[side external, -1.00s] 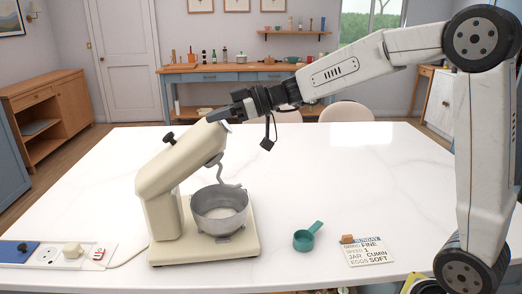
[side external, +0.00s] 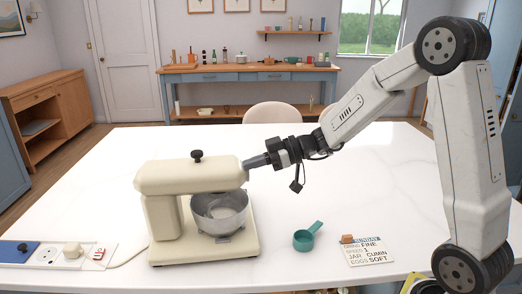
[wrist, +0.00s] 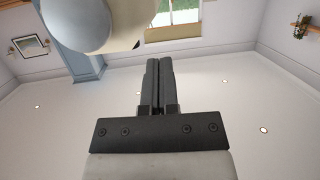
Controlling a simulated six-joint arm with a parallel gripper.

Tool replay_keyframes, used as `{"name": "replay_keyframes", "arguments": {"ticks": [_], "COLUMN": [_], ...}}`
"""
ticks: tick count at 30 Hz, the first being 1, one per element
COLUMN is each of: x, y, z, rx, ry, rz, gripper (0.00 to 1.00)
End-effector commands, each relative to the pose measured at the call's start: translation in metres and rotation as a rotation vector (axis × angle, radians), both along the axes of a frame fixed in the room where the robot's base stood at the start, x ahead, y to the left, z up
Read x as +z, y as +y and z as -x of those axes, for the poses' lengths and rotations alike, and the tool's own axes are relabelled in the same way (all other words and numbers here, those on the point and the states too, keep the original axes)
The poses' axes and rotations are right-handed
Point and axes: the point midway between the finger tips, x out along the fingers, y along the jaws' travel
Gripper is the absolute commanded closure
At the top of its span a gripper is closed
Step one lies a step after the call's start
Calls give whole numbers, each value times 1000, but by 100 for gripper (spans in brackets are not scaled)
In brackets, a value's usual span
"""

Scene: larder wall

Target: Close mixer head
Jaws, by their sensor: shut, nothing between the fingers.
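The cream stand mixer (side external: 163,215) stands on the left of the white table. Its head (side external: 185,176) lies level over the metal bowl (side external: 219,211), with the black knob on top. The dough hook is hidden from the side. My gripper (side external: 246,164) is shut and empty at the right end of the head, touching it or very close; I cannot tell which. In the wrist view my gripper (wrist: 159,62) shows its two fingers together, and the pale rounded end of the head (wrist: 85,22) is at the upper left.
A teal measuring cup (side external: 304,240) and a recipe card (side external: 366,252) lie to the right of the mixer. A socket strip (side external: 70,255) with a cord is at the left. The table (side external: 350,180) is clear behind and right of the mixer.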

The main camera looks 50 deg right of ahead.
Motion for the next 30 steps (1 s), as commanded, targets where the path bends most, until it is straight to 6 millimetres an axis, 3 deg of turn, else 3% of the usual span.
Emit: {"name": "replay_keyframes", "arguments": {"ticks": [1,3,17,23,30], "x": [-14,-17,-17,-8,22], "y": [-2,-2,-4,-4,-2], "z": [3,4,4,4,2], "rx": [-7,-6,-8,-9,-2], "ry": [31,35,34,29,5], "rz": [12,13,13,11,5], "gripper": [100,100,100,100,100]}}
